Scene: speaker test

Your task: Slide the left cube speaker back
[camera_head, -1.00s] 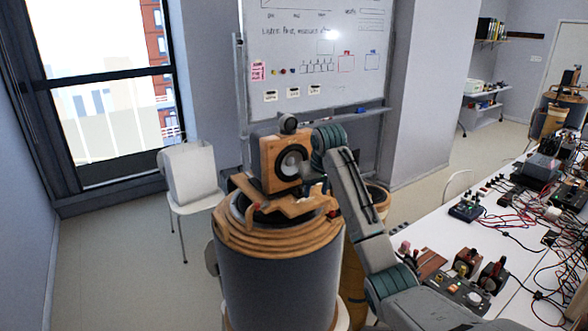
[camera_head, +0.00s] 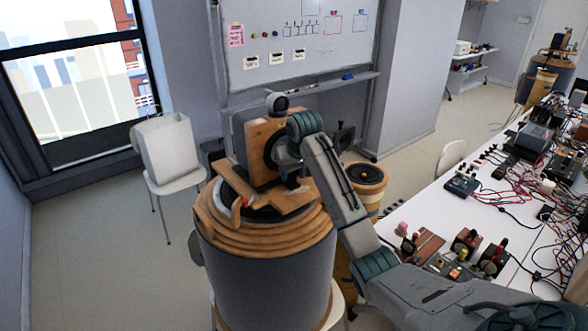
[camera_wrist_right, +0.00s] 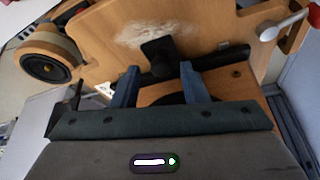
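The left cube speaker (camera_head: 257,138) has a wooden front with a dark round cone. It stands upright on a wooden-topped grey drum stand (camera_head: 265,240), behind the wooden pieces on top. My right gripper (camera_head: 292,172) is at the speaker's front face and covers part of the cone. In the right wrist view its two blue-grey fingers (camera_wrist_right: 160,88) are apart, with nothing seen held between them. The speaker's wooden face (camera_wrist_right: 240,84) shows close beside the fingers; I cannot tell whether they touch. My left gripper is not in view.
A small dark ball-shaped item (camera_head: 277,102) sits at the speaker's top. A white chair (camera_head: 178,183) holding a pale box stands left. A whiteboard (camera_head: 300,45) stands behind. A white table (camera_head: 420,215) with devices and cables lies right. Another drum stand (camera_head: 364,180) stands close behind my arm.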

